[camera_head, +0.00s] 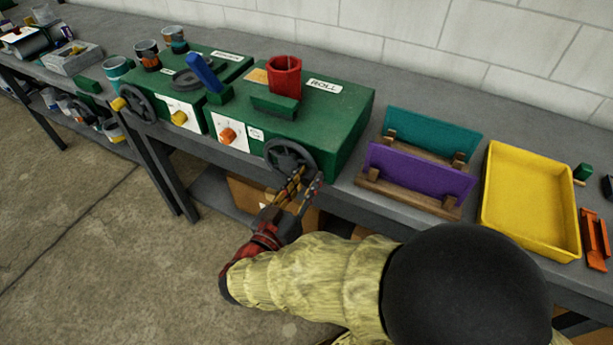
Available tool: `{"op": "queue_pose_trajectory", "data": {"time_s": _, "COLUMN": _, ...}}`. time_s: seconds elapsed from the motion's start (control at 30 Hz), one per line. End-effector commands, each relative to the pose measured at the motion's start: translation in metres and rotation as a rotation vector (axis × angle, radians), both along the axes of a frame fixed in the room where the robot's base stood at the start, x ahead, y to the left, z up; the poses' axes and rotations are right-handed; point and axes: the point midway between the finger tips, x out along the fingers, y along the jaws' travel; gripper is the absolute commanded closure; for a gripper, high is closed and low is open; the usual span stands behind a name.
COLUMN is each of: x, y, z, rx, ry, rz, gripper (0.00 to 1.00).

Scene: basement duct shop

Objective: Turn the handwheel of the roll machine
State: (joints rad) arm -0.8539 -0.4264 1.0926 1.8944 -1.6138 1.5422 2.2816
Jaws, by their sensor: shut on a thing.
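The roll machine (335,122) is a green box on the bench with a white "ROLL" label, a red cylinder on top and an orange knob on its front. Its dark handwheel (284,154) is on the front face at the right. My gripper (301,179) reaches up from below and is shut at the lower right rim of the handwheel. The fingers cover part of the rim, and the exact contact is small in the picture.
A second green machine (145,85) with its own handwheel (138,104) stands to the left. Purple (415,174) and teal (432,132) panels in wooden stands and a yellow tray (501,235) are on the right. Floor is clear at lower left.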

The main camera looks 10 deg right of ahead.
Motion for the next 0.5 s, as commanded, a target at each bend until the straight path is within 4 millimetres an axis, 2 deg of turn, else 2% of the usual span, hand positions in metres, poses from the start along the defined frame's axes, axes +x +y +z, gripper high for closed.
{"op": "queue_pose_trajectory", "data": {"time_s": 0.5, "x": -0.0006, "y": -0.0004, "z": -0.0107, "rx": 0.108, "ry": -0.082, "rz": 0.000, "gripper": 1.00}}
